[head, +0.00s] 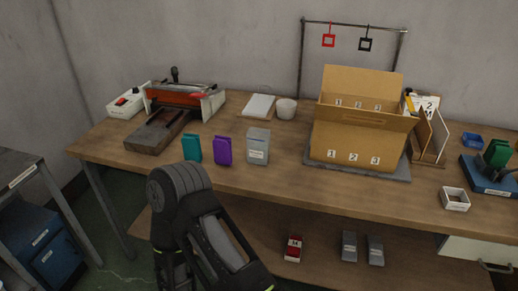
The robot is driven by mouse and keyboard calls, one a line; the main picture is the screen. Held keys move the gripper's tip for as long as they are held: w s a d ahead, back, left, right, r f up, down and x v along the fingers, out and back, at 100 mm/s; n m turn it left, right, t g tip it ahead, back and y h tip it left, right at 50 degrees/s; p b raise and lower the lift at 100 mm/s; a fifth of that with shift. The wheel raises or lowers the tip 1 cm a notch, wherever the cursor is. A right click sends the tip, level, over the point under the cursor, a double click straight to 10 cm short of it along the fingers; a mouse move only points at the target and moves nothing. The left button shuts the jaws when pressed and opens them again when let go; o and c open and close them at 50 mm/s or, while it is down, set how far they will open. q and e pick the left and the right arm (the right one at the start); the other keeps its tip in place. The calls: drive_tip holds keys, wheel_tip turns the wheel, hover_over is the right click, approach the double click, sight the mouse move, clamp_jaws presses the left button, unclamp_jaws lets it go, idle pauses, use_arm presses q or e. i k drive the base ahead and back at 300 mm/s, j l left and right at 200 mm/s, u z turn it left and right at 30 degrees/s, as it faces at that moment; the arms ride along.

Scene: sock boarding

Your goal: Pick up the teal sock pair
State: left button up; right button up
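The teal sock pair (192,149) stands upright near the front edge of the wooden workbench (285,186), at its left part. A purple sock pair (223,151) stands just to its right, with a small gap between them. Part of one of my dark arms rises from the bottom of the head view, and its rounded top ends just below and in front of the teal pair. Nothing touches the teal pair that I can see. Neither gripper's fingers can be made out in this view.
A grey labelled box (257,146) stands right of the purple pair. A cardboard box (357,138) numbered 1, 2, 3 stands on a grey base. A red-and-grey machine (181,96) is at the back left. A blue stand (483,176) holds something green at right.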

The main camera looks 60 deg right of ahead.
sight(191, 144)
drive_tip(key=z, duration=1.55)
